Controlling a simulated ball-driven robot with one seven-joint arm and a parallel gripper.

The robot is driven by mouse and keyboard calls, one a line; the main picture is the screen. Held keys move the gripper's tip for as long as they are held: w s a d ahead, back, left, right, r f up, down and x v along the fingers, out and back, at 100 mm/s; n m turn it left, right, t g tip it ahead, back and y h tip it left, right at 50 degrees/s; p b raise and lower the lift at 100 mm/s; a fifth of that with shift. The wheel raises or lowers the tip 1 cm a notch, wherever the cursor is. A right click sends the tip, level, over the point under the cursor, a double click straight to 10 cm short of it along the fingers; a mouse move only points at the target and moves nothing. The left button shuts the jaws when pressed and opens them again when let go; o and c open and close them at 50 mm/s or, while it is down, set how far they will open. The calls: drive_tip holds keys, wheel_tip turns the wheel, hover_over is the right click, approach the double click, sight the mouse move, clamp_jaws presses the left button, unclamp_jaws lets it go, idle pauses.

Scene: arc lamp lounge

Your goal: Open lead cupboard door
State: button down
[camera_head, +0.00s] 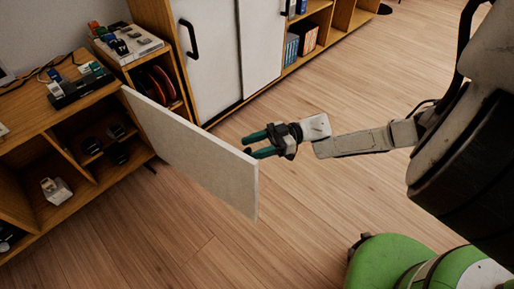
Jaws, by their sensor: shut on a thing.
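The cupboard door (195,153) is a pale flat panel. It stands swung well out from the low wooden cupboard (78,138), and the compartments behind it are exposed. My gripper (248,146) has green fingers and is at the free end of the door, by its top corner, on the right-hand side. It is shut on the door there. The door's outer face is turned away, so I cannot tell whether a handle or the edge is between the fingers.
Dark items and a small white box (56,190) lie inside the cupboard. Gadgets (78,82) stand on its top. A taller white cabinet (213,55) with a black handle stands behind. My green base (390,262) is at lower right. The wooden floor (330,200) around the door is clear.

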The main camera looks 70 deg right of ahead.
drive_tip(key=shift+w+d+r, duration=0.1)
drive_tip(key=shift+w+d, duration=0.4)
drive_tip(key=shift+d, duration=0.1)
drive_tip(key=c, duration=0.9)
unclamp_jaws()
drive_tip(key=shift+w, duration=0.1)
drive_tip(key=shift+c, duration=0.2)
drive_tip(key=shift+c, duration=0.5)
drive_tip(key=shift+s+d, duration=0.15)
drive_tip(key=shift+s, duration=0.15)
drive_tip(key=shift+c, duration=0.3)
drive_tip(key=v, duration=1)
drive_tip(key=shift+s+p, duration=0.3)
drive_tip(key=shift+p, duration=0.05)
